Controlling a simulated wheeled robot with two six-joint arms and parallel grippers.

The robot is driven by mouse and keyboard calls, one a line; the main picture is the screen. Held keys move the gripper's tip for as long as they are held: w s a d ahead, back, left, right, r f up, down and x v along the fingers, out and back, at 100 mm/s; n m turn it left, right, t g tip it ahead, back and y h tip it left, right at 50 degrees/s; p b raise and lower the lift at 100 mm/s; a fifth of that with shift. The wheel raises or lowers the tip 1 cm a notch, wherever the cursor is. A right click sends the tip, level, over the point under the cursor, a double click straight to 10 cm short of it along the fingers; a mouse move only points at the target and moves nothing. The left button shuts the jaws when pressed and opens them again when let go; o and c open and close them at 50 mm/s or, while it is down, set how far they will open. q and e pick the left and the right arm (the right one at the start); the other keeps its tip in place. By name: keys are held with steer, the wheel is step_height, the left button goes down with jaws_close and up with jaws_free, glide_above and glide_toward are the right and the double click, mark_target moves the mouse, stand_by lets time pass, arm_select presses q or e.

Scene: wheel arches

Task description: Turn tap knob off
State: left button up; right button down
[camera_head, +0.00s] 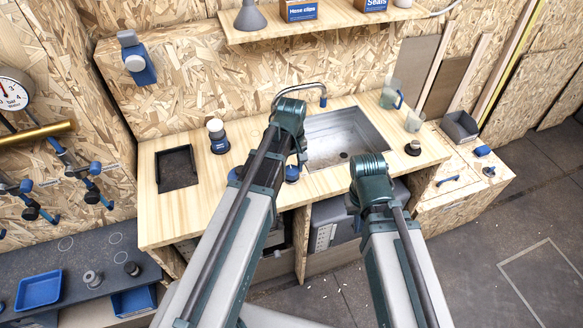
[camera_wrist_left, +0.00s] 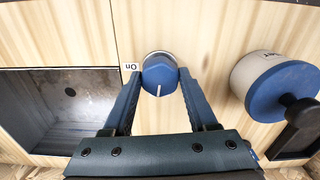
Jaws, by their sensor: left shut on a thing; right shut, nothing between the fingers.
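The tap knob (camera_wrist_left: 160,74) is a blue faceted knob with a white line, set on the wooden worktop. In the left wrist view the line points down the picture, toward my palm, and an "On" label (camera_wrist_left: 132,67) sits just left of the knob. My left gripper (camera_wrist_left: 159,84) is shut on the knob, one blue finger on each side. In the head view my left arm reaches over the worktop (camera_head: 220,190) and largely hides this spot. My right arm ends in a dark green joint above the front of the worktop; its fingers do not show.
The metal sink (camera_head: 345,137) lies right of my left arm, with a curved tap (camera_head: 300,88) behind it. A white and blue canister (camera_head: 217,135) and a black tray (camera_head: 177,168) stand to the left.

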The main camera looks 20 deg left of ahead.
mark_target(292, 170)
arm_select(q)
steer(key=shift+n, duration=0.6)
steer(key=o, duration=1.4)
steer(key=shift+r, duration=0.1)
step_height(292, 170, up, 14)
steer(key=p, duration=1.3)
steer(key=shift+p, duration=0.4)
steer(key=shift+f, duration=0.25)
